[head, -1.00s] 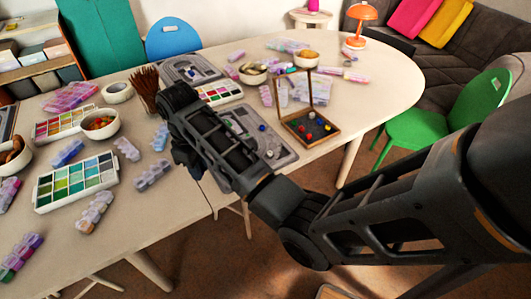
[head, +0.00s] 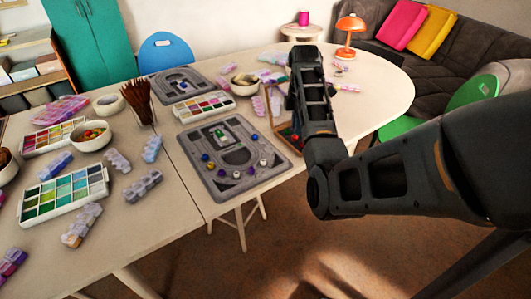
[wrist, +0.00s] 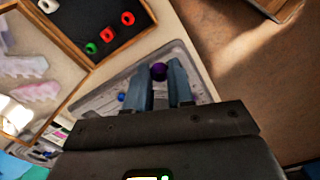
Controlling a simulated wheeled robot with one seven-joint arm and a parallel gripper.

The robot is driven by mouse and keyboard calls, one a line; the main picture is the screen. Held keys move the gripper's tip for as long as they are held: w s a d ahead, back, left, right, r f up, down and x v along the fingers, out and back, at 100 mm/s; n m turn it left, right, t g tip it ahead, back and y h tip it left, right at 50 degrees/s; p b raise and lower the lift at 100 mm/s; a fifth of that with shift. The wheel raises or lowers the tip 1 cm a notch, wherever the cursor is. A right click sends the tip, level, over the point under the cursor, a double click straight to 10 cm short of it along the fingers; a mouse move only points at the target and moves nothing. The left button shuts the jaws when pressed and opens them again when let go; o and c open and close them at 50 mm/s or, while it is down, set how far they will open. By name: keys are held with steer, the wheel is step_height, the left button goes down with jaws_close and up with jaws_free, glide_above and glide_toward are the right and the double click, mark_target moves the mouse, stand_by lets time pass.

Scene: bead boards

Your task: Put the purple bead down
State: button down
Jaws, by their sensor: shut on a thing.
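The purple bead (wrist: 159,71) is between the fingertips of my gripper (wrist: 160,76) in the wrist view. My gripper is shut on it. A grey bead board (wrist: 112,92) lies beyond the fingers, with a blue bead (wrist: 121,97) on it. In the head view the near grey bead board (head: 182,140) lies on the table with several coloured beads on it. There my arm hides the gripper and the held bead.
An open wooden box (wrist: 143,38) with red, green and white beads on a dark lining is at the upper left of the wrist view. In the head view, a paint palette (head: 177,110), a bowl (head: 246,89) and another grey board (head: 156,91) stand behind the near board.

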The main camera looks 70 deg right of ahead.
glide_above(266, 156)
steer(key=f, duration=0.4)
steer(key=f+p, duration=0.1)
steer(key=f, duration=0.1)
steer(key=shift+w+d, duration=0.1)
steer(key=shift+d, duration=0.15)
steer(key=shift+a+f, duration=0.1)
steer(key=shift+f, duration=1.9)
steer(key=shift+f, duration=0.45)
steer(key=shift+f, duration=0.2)
steer(key=c, duration=1.4)
jaws_free()
steer(key=shift+a+f, duration=0.1)
steer(key=shift+o, duration=0.7)
steer(key=shift+f, duration=0.15)
step_height(266, 156, up, 14)
